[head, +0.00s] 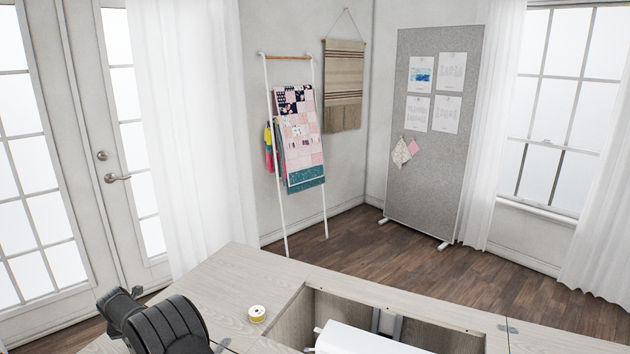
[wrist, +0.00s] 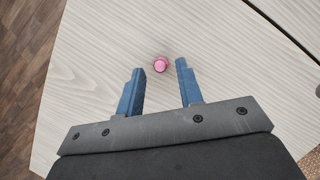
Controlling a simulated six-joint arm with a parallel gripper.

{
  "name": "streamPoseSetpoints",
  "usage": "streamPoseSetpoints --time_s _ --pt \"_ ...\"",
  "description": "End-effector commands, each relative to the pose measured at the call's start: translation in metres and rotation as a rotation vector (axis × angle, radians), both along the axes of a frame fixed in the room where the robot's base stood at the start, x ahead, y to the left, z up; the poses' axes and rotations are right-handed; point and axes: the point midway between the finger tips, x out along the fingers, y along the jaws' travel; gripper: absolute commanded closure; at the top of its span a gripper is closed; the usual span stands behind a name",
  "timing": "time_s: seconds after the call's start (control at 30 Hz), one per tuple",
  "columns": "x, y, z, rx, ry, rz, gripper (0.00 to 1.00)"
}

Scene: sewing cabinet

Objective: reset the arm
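My gripper (wrist: 160,79) shows in the wrist view with its two blue fingers spread wide apart. It is open and nothing is between the fingers. A small pink round object (wrist: 160,64) is on the wooden cabinet top (wrist: 110,50), just beyond the fingertips and roughly midway between them. In the head view, dark parts of my arm show at the lower left over the cabinet top (head: 210,280). The gripper's fingers are not visible there.
A white object (head: 365,340) sits in the opening. In the wrist view, the top's edge drops to the brown floor (wrist: 25,70) at left, and a seam crosses the upper right.

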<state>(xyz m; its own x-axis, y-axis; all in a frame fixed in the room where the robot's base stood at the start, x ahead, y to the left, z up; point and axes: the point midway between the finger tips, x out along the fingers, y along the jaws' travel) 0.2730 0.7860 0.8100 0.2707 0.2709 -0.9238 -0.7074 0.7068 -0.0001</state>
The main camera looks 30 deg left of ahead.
Motion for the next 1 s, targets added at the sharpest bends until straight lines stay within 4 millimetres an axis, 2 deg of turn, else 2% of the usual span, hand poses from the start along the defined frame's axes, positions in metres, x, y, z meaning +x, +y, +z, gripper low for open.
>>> streamPoseSetpoints --time_s 0.1,0.13,0.3,1.0 --pt "0.004 0.004 -0.020 -0.002 0.001 0.000 0.66" --pt "0.004 0.005 -0.005 0.004 -0.001 0.000 0.66" --pt "0.004 0.004 0.030 0.003 0.000 -0.001 0.66" --pt "0.078 -0.085 0.098 0.002 -0.001 -0.003 0.66"
